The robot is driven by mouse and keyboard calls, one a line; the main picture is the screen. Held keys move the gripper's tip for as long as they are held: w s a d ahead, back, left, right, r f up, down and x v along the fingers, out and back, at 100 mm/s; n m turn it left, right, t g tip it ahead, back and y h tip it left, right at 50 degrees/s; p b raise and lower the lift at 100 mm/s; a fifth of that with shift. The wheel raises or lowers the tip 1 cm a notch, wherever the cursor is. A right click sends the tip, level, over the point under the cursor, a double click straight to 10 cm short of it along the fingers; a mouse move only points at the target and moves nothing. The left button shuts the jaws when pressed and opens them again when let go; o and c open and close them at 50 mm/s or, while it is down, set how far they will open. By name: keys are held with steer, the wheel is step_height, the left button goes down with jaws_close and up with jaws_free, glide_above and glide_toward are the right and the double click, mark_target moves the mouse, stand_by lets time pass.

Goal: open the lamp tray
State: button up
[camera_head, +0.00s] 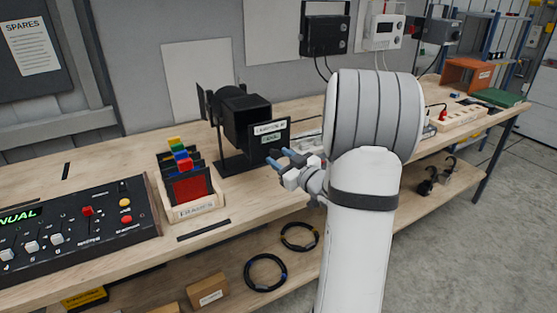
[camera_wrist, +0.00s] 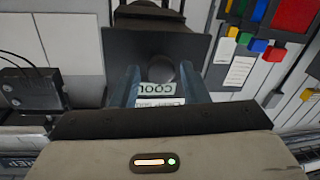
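A black box-shaped lamp housing (camera_head: 245,118) stands on a black stand on the workbench, left of my arm in the head view. A flat front plate (camera_head: 270,138) on it carries pale labels. In the wrist view the dark plate (camera_wrist: 205,48) lies ahead, with a round dark knob (camera_wrist: 161,69) and a pale label (camera_wrist: 158,88). My gripper (camera_head: 279,157) has blue fingers, spread apart and empty, just in front of the housing. In the wrist view the gripper (camera_wrist: 159,80) has its fingers either side of the knob, with visible gaps. I cannot tell which part is the tray.
A wooden holder (camera_head: 194,209) with coloured filter frames stands left of the lamp. A black control panel (camera_head: 75,232) lies farther left. Power boxes hang on the wall behind, one black (camera_head: 325,35). Cable loops lie on the lower shelf.

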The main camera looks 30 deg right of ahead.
steer(key=shift+o, duration=0.8)
steer(key=s+d+b, duration=0.1)
steer(key=s, duration=0.6)
steer(key=shift+s+d, duration=0.15)
steer(key=shift+s, duration=0.2)
